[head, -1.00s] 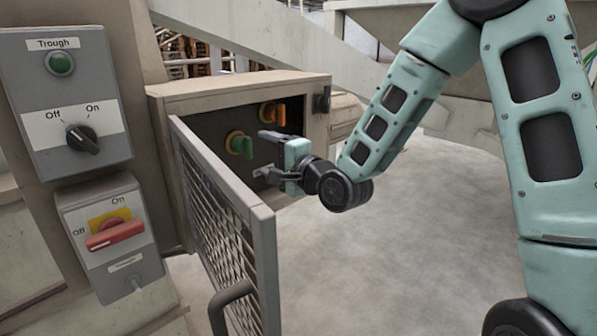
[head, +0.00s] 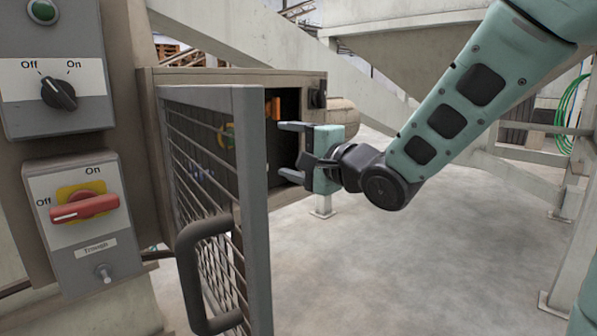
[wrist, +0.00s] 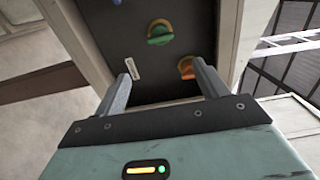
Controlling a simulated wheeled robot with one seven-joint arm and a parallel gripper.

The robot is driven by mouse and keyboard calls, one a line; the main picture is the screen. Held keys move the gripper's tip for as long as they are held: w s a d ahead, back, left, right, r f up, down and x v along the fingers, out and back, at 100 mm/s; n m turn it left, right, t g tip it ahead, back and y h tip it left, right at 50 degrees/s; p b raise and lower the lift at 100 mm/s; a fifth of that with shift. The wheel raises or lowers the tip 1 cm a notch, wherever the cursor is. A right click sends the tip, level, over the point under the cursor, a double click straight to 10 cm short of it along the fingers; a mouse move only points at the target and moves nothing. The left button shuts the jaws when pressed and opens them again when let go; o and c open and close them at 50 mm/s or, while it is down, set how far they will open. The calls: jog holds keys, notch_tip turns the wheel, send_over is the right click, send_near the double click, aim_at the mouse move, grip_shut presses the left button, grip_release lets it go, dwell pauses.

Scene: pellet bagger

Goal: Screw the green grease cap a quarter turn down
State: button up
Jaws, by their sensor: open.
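The green grease cap (wrist: 160,40) sits on a round yellow base on the dark panel inside the box. In the head view the green cap (head: 227,135) shows only partly, behind the mesh of the open guard door. My gripper (head: 290,150) is open and empty, to the right of the door and outside the box opening, apart from the cap. In the wrist view my gripper's fingers (wrist: 163,68) stand wide apart, with the green cap beyond them, near the top. No contact shows.
An orange cap (wrist: 186,68) is beside the green one, and a small white label (wrist: 129,68) is on the panel. The mesh guard door (head: 252,200) with its handle (head: 190,270) stands open at the left. Switch boxes (head: 75,225) are further left.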

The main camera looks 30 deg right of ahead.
jog(key=shift+b+v, duration=0.3)
jog(key=shift+v, duration=0.65)
